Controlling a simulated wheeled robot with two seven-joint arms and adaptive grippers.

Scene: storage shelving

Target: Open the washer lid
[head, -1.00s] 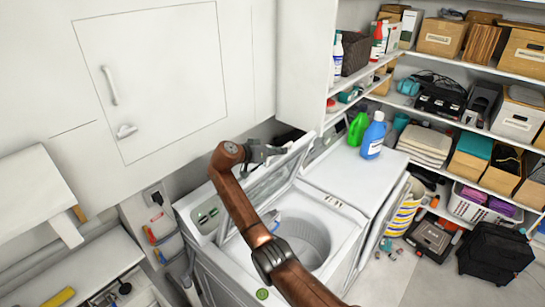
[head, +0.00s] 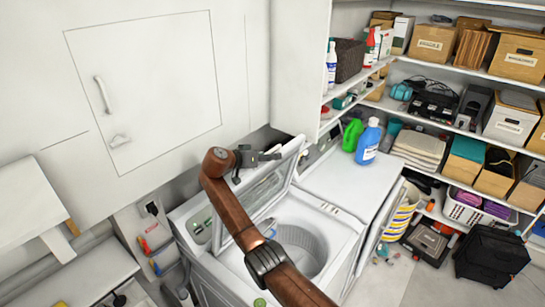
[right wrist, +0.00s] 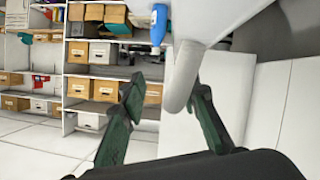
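The washer (head: 240,271) is a white top-loader with its lid (head: 271,190) raised and leaning back steeply, so the round drum (head: 303,243) shows. My brown right arm crosses in front of the washer and hides part of the lid and opening. My right gripper (head: 262,157) is at the upper edge of the lid. In the right wrist view its green fingers (right wrist: 168,90) are apart, with a white rounded edge, seemingly the lid's, between or just above them. Whether they touch it is unclear. My left gripper is not in view.
A white machine (head: 350,185) stands right of the washer, with a blue bottle (head: 368,143) and a green jug (head: 352,134) on top. White wall cabinets (head: 150,85) rise behind. Some floor is clear there.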

